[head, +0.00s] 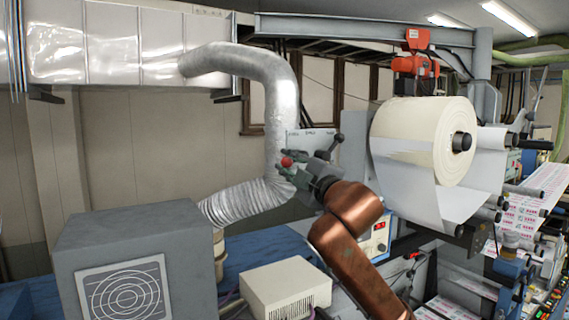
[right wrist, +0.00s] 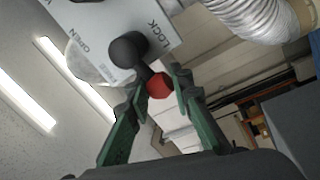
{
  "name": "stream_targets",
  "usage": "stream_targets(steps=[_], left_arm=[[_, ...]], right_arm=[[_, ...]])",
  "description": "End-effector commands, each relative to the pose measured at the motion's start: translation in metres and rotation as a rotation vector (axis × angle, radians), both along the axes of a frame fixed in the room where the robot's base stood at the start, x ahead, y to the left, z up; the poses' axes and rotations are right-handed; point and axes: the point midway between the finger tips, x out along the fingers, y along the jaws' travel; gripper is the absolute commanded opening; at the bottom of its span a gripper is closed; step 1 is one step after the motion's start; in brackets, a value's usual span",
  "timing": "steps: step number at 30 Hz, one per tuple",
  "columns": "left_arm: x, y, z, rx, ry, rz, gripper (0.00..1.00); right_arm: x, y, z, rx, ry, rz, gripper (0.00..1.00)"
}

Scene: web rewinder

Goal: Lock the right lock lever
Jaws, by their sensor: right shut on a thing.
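The lock lever has a red ball knob (head: 287,162) at its end, beside the grey-white label plate (head: 306,138). In the right wrist view the red knob (right wrist: 159,86) sits between the green fingers, on a short dark arm from a black round hub (right wrist: 128,49). The plate there (right wrist: 110,22) reads OPEN on the left and LOCK on the right. The lever points down and right from the hub, away from both words. My right gripper (right wrist: 163,82) is shut on the red knob; it also shows in the head view (head: 288,164). My left gripper is out of view.
A large paper roll (head: 415,140) stands right of my arm. A grey cabinet (head: 135,240) and a beige box (head: 285,285) stand in front.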

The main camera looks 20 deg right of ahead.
Motion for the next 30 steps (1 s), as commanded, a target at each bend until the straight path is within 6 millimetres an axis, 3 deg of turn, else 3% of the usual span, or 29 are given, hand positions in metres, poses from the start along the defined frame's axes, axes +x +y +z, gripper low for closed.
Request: stream_targets(steps=[2,3,10,22,30], left_arm=[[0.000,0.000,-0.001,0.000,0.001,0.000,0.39],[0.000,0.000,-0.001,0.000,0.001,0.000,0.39],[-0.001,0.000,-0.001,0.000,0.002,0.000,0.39],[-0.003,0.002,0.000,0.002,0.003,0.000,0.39],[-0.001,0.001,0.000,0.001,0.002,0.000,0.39]], right_arm=[[0.003,0.000,-0.006,-0.001,0.013,-0.001,0.00],[0.003,0.000,-0.006,-0.001,0.013,-0.001,0.22],[0.002,0.000,-0.004,0.000,0.009,-0.001,0.38],[-0.007,-0.001,-0.003,0.001,0.002,0.000,0.39],[-0.058,-0.005,-0.011,-0.002,0.001,-0.002,0.39]])
